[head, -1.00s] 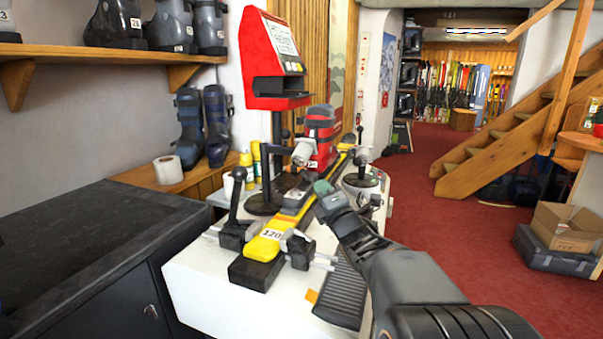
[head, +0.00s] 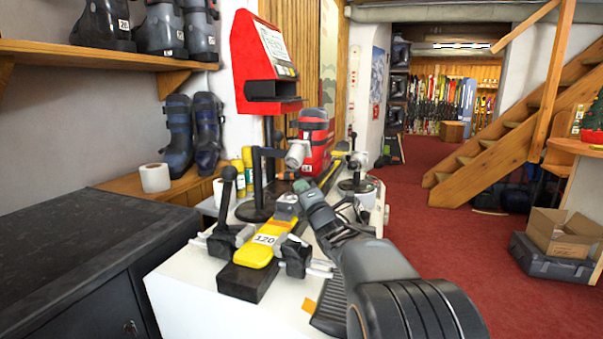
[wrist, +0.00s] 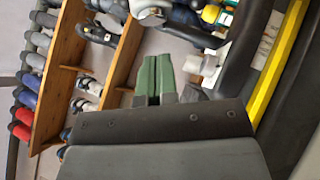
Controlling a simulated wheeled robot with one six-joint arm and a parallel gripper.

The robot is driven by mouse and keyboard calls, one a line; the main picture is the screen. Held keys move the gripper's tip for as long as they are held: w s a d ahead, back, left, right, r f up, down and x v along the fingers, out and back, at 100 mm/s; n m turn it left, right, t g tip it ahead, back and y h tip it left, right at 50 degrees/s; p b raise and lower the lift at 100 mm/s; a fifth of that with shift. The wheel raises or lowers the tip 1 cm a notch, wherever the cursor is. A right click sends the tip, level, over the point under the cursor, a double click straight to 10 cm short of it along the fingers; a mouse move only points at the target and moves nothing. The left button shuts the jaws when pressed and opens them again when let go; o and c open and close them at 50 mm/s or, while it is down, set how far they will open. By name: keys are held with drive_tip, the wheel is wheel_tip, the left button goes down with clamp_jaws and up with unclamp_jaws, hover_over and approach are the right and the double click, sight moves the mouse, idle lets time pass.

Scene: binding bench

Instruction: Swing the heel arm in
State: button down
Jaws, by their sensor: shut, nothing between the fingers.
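My gripper (head: 303,186) is over the bench, beside the ski, with its green fingers (wrist: 152,80) together and empty. A black post carries a side arm with a grey cylinder (head: 298,153) just behind and above my gripper. A second grey cylinder on a stand (head: 357,160) is to the right, on a round base. I cannot tell which of these is the heel arm. The yellow ski (head: 262,248), marked 120, lies along the bench in black clamps; my gripper and forearm hide part of it. In the wrist view, a pale cylinder (wrist: 211,66) shows right of the fingertips, apart from them.
The white bench (head: 185,285) holds a lever with a black knob (head: 228,175) at the near left. A red machine (head: 268,65) and a red and grey boot (head: 315,140) are behind. A dark cabinet (head: 80,235) is at the left.

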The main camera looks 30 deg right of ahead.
sight(297, 165)
drive_tip(key=w, duration=0.1)
drive_tip(key=w+d+r, duration=0.1)
drive_tip(key=w+r, duration=0.1)
drive_tip(key=w, duration=0.1)
drive_tip(key=shift+d+p, duration=0.3)
drive_tip(key=shift+d, duration=0.05)
drive_tip(key=shift+w+d+r, duration=0.4)
drive_tip(key=shift+w+d, duration=0.05)
drive_tip(key=shift+d, duration=0.05)
drive_tip(key=shift+w, duration=0.15)
